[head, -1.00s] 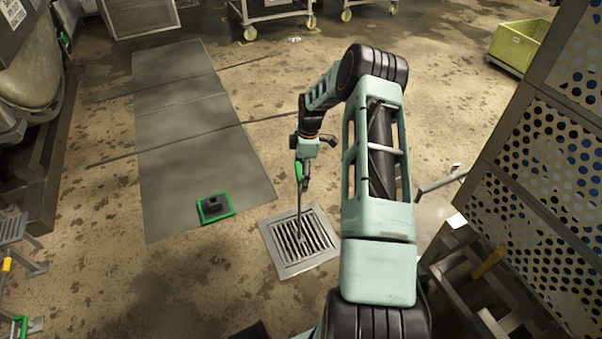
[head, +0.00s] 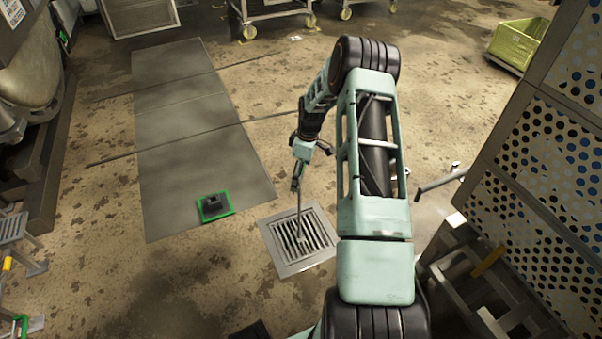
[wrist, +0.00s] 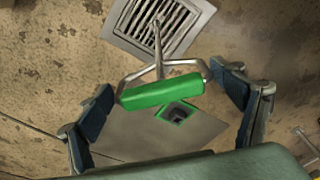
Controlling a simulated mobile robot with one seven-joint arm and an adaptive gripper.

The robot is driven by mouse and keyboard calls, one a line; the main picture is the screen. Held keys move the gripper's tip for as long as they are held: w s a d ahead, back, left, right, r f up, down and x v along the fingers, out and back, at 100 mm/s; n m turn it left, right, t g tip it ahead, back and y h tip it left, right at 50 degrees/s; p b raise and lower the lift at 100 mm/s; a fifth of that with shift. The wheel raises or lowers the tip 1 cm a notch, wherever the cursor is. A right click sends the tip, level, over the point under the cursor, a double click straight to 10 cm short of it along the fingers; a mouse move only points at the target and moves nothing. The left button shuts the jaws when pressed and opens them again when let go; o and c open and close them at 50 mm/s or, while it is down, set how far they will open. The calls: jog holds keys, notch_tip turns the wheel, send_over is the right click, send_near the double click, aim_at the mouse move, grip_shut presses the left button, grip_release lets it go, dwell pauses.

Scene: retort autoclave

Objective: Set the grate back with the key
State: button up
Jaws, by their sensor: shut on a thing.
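The key has a green grip bar (wrist: 160,92), a metal bow and a long thin rod (head: 299,215). My gripper (head: 296,182) is shut on the key's green grip, whose bar lies between the fingers in the wrist view. The rod slopes down to the slotted grate (head: 312,236), and its lower end meets the bars near their middle. The grate lies inside a square metal frame (head: 275,256) in the floor; it also shows at the top of the wrist view (wrist: 178,18). I cannot tell whether the grate sits fully flush or how the key's tip engages it.
A perforated panel (head: 540,190) stands at right with metal steps below. A yellow-green bin (head: 520,45) and wheeled carts stand farther back.

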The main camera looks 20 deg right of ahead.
jog(key=shift+r+p, duration=0.45)
jog(key=shift+r, duration=0.35)
dwell(0.8)
jog(key=shift+r+p, duration=1.95)
jog(key=shift+r, duration=1.4)
